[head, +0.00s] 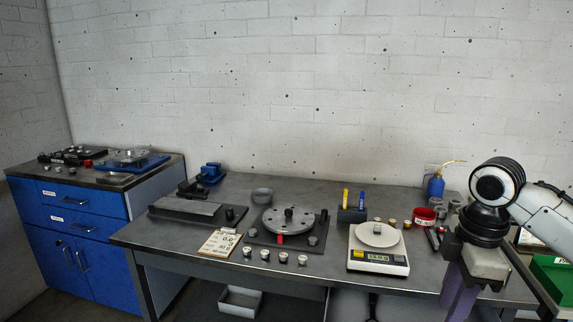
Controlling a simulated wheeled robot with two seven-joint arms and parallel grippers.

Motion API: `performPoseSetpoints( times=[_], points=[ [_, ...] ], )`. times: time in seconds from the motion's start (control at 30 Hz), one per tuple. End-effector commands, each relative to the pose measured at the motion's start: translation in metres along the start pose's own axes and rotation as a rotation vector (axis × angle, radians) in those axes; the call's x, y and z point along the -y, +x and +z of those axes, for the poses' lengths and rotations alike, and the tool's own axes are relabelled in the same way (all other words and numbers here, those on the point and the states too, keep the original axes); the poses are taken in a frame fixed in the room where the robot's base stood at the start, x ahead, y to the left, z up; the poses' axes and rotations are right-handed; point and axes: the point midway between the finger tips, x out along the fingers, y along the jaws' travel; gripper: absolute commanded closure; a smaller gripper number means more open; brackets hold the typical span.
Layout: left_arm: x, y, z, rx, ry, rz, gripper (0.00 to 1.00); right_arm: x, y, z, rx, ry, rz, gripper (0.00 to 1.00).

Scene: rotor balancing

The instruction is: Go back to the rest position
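My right arm (490,215) comes in from the right edge and bends down at a black joint in front of the table's right end. Its lower part runs out of the bottom of the picture, and I see no fingertips of my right gripper. My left arm and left gripper are out of view. The grey worktable (190,238) carries a round metal rotor disc (289,221) with a dark hub on a dark base.
Several small weights (283,257) stand along the front. A blue cabinet (85,215) stands left, a green bin (552,275) right.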

Motion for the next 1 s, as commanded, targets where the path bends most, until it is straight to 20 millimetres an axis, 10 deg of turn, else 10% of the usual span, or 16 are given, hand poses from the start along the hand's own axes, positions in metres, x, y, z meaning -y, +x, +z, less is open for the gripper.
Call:
performPoseSetpoints(
  times=[0.47,0.77,1.0],
  points=[
    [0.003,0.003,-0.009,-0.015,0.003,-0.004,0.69,0.018,0.131,-0.082,-0.211,0.127,0.061,0.67],
    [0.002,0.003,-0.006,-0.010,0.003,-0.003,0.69,0.076,0.243,-0.142,-0.492,0.416,0.115,0.67],
    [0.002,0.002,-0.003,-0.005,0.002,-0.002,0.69,0.136,0.302,-0.136,-0.648,0.724,0.183,0.67]
  ],
)
